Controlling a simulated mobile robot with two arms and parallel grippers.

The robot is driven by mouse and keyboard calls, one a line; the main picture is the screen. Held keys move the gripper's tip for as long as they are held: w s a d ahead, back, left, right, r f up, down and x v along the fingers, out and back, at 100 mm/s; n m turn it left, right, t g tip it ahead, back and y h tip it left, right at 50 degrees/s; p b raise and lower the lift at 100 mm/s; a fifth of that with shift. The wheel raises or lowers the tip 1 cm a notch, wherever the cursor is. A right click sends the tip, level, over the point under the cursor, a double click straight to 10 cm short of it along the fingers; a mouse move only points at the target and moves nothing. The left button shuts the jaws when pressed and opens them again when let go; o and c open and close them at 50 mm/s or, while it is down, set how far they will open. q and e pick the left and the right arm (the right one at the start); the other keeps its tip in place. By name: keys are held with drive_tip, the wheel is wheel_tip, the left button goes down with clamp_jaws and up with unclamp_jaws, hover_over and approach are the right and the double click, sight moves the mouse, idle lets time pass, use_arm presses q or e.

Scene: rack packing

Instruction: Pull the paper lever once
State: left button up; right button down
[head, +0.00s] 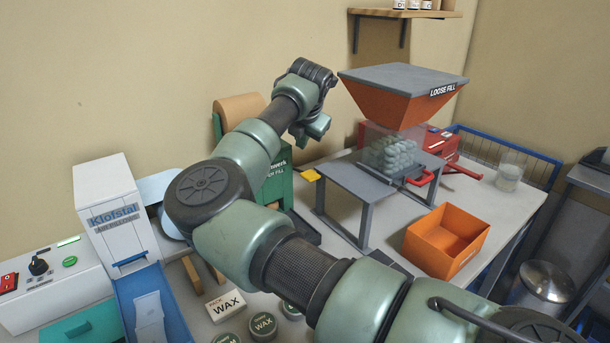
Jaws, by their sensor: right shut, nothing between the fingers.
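The green paper machine (277,188) stands at the back middle of the table, with a brown paper roll (240,107) on top. My right arm covers much of its front, and its lettering shows only in part, ending in "FILL". A small yellow piece (311,176) shows just right of the machine; I cannot tell whether it is the paper lever's grip. No other lever part is clear. My right gripper (318,128) is shut and empty, above the yellow piece and apart from it. My left gripper is out of view.
An orange "LOOSE FILL" hopper (400,100) with a red handle stands over a grey stand (370,185). An orange bin (447,240) is at right. A white Klofstal machine (108,200) and a control box (50,285) are at left. Wax tins (263,326) lie in front.

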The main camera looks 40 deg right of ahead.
sight(305, 172)
drive_tip(key=f+b, duration=0.2)
drive_tip(key=f, duration=0.2)
drive_tip(key=shift+s+f+b, duration=0.1)
drive_tip(key=shift+s+b, duration=0.25)
drive_tip(key=shift+b, duration=0.05)
drive_tip(key=shift+f, duration=0.1)
idle(1.6)
drive_tip(key=shift+s+f+b, duration=0.15)
drive_tip(key=shift+f+b, duration=0.25)
drive_tip(key=shift+b, duration=0.5)
drive_tip(key=shift+s+a+f+b, duration=0.1)
drive_tip(key=shift+s+f+b, duration=0.05)
drive_tip(key=shift+f+b, duration=0.75)
idle(0.7)
drive_tip(key=shift+r, duration=0.3)
drive_tip(key=shift+w+r+p, duration=0.25)
drive_tip(key=shift+r+p, duration=0.15)
drive_tip(key=shift+r, duration=0.6)
